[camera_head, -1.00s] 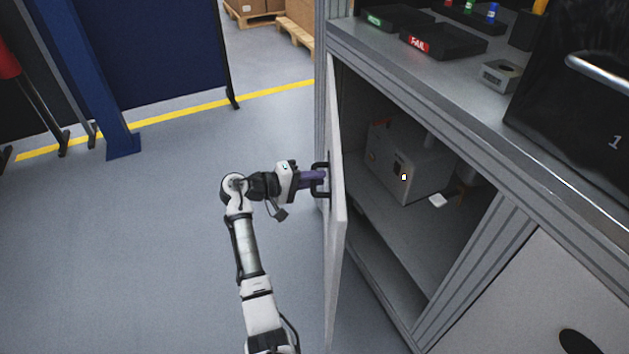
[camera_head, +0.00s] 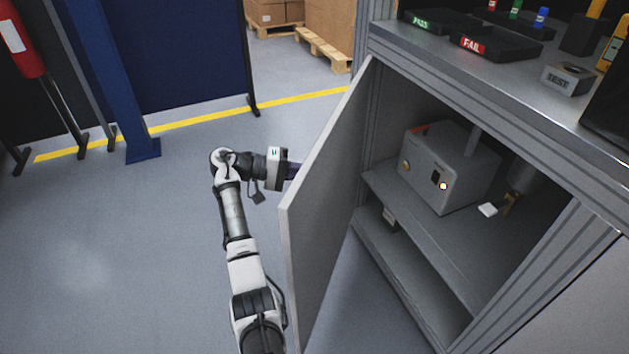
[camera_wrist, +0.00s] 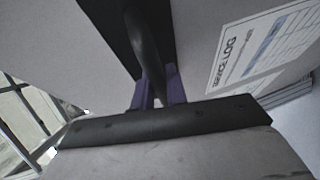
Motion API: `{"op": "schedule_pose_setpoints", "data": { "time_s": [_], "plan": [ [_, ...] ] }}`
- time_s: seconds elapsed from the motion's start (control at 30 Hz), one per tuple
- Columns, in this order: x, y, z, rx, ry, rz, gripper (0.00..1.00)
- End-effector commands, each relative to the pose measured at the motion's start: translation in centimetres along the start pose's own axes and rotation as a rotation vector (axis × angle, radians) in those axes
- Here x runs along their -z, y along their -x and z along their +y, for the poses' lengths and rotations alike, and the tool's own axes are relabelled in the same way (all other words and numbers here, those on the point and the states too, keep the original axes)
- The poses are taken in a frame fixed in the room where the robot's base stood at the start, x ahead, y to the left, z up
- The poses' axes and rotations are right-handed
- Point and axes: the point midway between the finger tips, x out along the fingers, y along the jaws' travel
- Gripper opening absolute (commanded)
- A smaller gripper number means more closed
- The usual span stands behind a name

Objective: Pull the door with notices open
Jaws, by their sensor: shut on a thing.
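The door (camera_head: 328,200) of the cabinet stands open, swung out to the left, and its inner face shows in the head view. In the wrist view the door's outer face (camera_wrist: 215,20) carries a paper notice headed "SERVICE LOG" (camera_wrist: 262,50). My gripper (camera_wrist: 158,90) has purple fingers, shut on the dark door handle (camera_wrist: 147,45). In the head view my gripper (camera_head: 293,171) reaches the door's far side, and the door hides the fingertips and the handle.
Inside the cabinet a grey box (camera_head: 450,165) sits on a shelf (camera_head: 425,225). The worktop above holds a PASS tray (camera_head: 440,22), a FAIL tray (camera_head: 495,43) and a TEST block (camera_head: 567,78). Clear floor (camera_head: 130,240) lies left of the door; a blue post (camera_head: 110,80) stands behind.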

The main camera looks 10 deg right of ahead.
Motion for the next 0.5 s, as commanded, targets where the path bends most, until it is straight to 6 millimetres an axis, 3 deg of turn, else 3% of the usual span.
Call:
{"op": "schedule_pose_setpoints", "data": {
  "time_s": [0.5],
  "plan": [
    [1.1,1.7,-0.5,-0.004,-0.01,-0.055,0.0]
  ]
}}
